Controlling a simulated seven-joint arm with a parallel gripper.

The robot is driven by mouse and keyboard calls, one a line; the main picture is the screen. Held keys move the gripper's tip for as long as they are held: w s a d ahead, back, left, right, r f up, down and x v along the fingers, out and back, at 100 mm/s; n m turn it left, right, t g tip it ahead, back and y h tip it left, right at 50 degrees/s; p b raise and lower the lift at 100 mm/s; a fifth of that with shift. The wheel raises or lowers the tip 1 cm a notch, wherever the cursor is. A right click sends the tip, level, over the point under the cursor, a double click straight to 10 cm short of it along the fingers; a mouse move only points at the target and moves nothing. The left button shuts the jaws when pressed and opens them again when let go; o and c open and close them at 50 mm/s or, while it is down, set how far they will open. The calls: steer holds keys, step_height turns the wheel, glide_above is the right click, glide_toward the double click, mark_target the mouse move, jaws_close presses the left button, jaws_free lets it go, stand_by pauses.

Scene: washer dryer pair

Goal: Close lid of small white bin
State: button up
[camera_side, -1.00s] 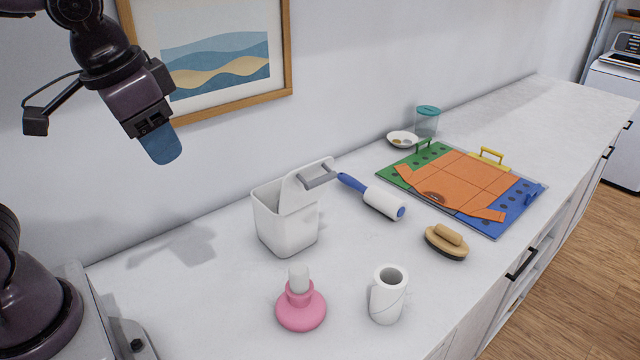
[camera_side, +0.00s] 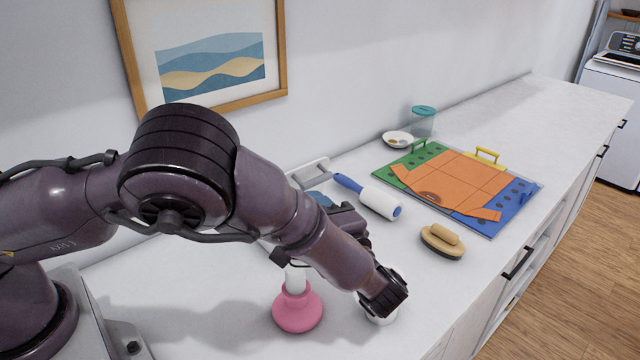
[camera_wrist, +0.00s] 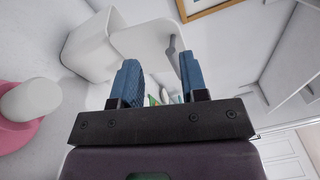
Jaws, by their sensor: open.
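The small white bin (camera_wrist: 88,48) is at the upper left of the wrist view. Its lid (camera_wrist: 142,40) stands open from the rim, with a grey handle (camera_wrist: 172,50). In the side view my arm hides the bin, and only the top of the lid with its handle (camera_side: 312,170) shows near the wall. My gripper (camera_wrist: 158,66) is open and empty, its two blue fingers apart and pointing toward the lid and handle. In the side view a blue finger (camera_side: 321,199) shows just below the handle; I cannot tell whether it touches the lid.
A pink bottle (camera_side: 297,308) with a white top stands in front, near my arm. A lint roller (camera_side: 378,204), a brush (camera_side: 442,241) and a coloured folding board (camera_side: 500,215) lie to the right.

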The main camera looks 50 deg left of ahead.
steer(key=d+f+m+t+y, duration=0.2)
steer(key=d+f+m+t, duration=0.1)
steer(key=d+f+t, duration=0.3)
steer(key=w+a+r, duration=0.3)
steer(key=a, duration=0.2)
steer(key=w+a+r+t, duration=0.1)
steer(key=w+a+r, duration=0.1)
steer(key=a, duration=0.3)
steer(key=shift+w+a+r, duration=0.4)
steer(key=shift+r, duration=0.45)
jaws_close()
